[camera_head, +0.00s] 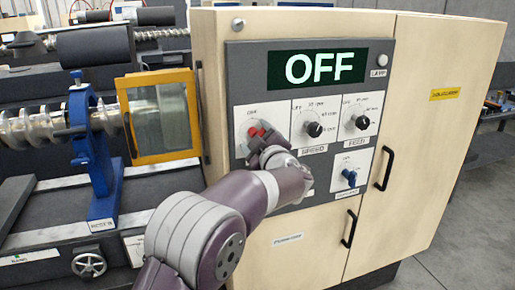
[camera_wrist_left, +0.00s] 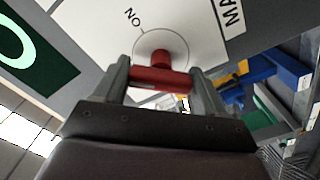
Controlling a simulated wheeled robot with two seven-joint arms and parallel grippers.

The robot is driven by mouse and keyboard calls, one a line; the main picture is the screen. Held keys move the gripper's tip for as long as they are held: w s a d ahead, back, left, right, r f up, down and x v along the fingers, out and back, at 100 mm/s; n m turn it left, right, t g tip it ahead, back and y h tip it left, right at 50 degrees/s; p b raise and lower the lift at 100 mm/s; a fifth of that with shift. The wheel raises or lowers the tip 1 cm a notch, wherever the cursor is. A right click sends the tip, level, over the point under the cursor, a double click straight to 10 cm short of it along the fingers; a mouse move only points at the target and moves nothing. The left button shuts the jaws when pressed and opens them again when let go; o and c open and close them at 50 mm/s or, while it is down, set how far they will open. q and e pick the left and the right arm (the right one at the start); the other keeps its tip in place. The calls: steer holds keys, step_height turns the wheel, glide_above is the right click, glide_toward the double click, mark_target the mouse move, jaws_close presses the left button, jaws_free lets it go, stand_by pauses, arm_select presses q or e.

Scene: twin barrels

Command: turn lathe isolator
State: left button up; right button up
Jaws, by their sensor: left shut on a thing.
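The red isolator handle (camera_head: 256,130) sits on a white plate (camera_head: 242,118) at the left of the grey control panel in the head view. My left gripper (camera_head: 262,141) reaches it from below and partly hides it. In the left wrist view, the red handle (camera_wrist_left: 160,76) lies crosswise between the two fingers of my left gripper (camera_wrist_left: 160,82), which is shut on it. An "ON" mark shows on the plate above the handle. The display (camera_head: 317,68) above the panel reads "OFF". My right gripper is in neither view.
Black door handles (camera_head: 384,168) stick out of the cream cabinet. A yellow-framed guard (camera_head: 160,117) and a blue lathe rest (camera_head: 98,150) stand to the left.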

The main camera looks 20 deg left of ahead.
arm_select(q)
steer(key=n+b, duration=0.3)
steer(key=n, duration=0.1)
steer(key=shift+f+n+b, duration=0.3)
steer(key=shift+f+b, duration=0.05)
steer(key=shift+f, duration=0.05)
steer(key=shift+r+n+b, duration=0.1)
steer(key=shift+n+b, duration=1.25)
steer(key=shift+n, duration=0.45)
steer(key=o, duration=1)
steer(key=shift+r, duration=0.1)
steer(key=shift+c, duration=0.2)
steer(key=b+v, duration=0.2)
steer(key=v, duration=1)
steer(key=shift+s+d, duration=0.2)
steer(key=shift+s, duration=0.1)
